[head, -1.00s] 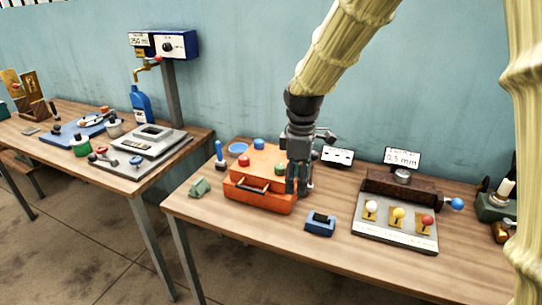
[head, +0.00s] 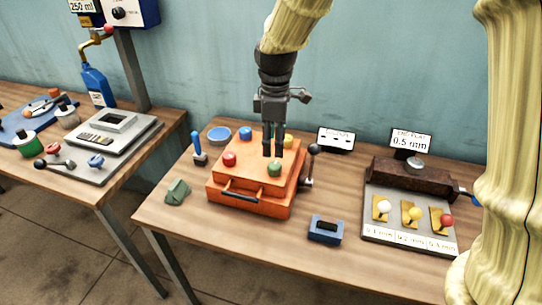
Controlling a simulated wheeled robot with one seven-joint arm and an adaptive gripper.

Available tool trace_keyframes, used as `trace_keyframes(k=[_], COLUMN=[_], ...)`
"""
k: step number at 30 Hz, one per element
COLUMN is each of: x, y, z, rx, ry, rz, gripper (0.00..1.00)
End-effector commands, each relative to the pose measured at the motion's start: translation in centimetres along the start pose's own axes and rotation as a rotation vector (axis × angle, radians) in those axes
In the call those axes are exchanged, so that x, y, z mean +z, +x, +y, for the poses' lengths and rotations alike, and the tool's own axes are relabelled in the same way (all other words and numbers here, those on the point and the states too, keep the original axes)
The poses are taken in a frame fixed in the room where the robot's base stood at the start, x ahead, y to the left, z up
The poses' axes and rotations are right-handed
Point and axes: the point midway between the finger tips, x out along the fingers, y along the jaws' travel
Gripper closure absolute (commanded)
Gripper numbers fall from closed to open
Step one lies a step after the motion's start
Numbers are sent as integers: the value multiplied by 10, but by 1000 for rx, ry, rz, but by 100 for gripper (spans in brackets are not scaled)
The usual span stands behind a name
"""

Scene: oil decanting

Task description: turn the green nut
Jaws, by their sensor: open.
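The green nut (head: 275,169) sits on the front right part of the top of an orange box (head: 247,204). My gripper (head: 273,155) points straight down over that box, with its fingertips right at or just behind the green nut. Its jaws are open, and I cannot tell whether they touch the nut. A red nut (head: 229,159) sits at the front left, a blue nut (head: 245,133) at the back left. A yellow nut (head: 288,141) is at the back right, partly hidden by my gripper.
A lever with a dark knob (head: 314,149) stands at the box's right side. A blue block (head: 325,230) lies in front right, a green piece (head: 177,191) at left. A plate with coloured knobs (head: 408,237) is at right. Bare wood (head: 270,245) lies in front.

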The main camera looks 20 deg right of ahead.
Motion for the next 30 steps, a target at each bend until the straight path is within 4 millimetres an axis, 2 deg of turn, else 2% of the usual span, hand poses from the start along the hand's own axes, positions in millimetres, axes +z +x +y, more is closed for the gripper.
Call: trace_keyframes(k=[6,12,21,28,29,30], x=[-5,-6,-3,-5,-5,-5], y=[43,70,84,86,86,86], z=[15,18,17,18,18,18], rx=[-17,-18,-15,-17,-17,-17], ry=[1,2,4,2,2,2], rz=[-7,-8,-7,-7,-7,-7], gripper=[42,42,42,42,44,51])
